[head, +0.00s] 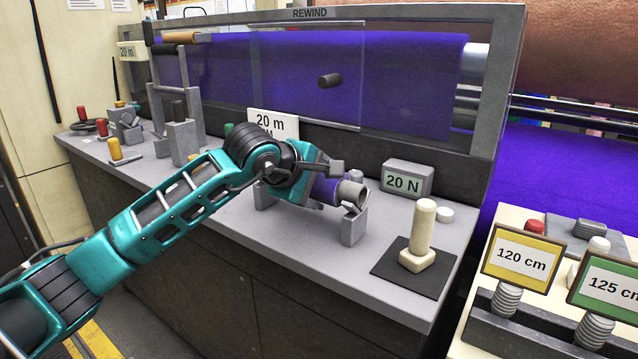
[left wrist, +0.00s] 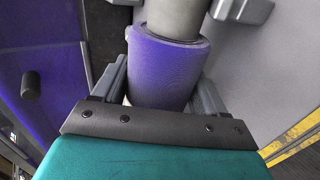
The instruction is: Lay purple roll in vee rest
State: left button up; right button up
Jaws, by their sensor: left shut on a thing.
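The purple roll (head: 326,190) is a short band of purple felt on a grey core, lying level at the vee rest. My left gripper (head: 318,184) is shut around it, and its two fingers flank the roll in the left wrist view (left wrist: 168,62). The grey core (head: 349,193) sticks out to the right, over a grey vee post (head: 354,225) of the rest. The other post (head: 264,194) is partly hidden behind my gripper. I cannot tell whether the core touches the vees. My right gripper is not in view.
A "20 N" block (head: 407,178) and a cream post on a black mat (head: 418,256) stand to the right on the grey bench. A "20 m" sign (head: 272,122) and the clear rewind guard (head: 300,70) are behind my arm. The bench front is clear.

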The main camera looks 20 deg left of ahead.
pick_arm(q)
jog(key=o, duration=1.6)
jog(key=shift+f, duration=0.1)
jog(key=shift+c, duration=0.2)
jog(key=v, duration=1.3)
jog(key=shift+p, duration=0.4)
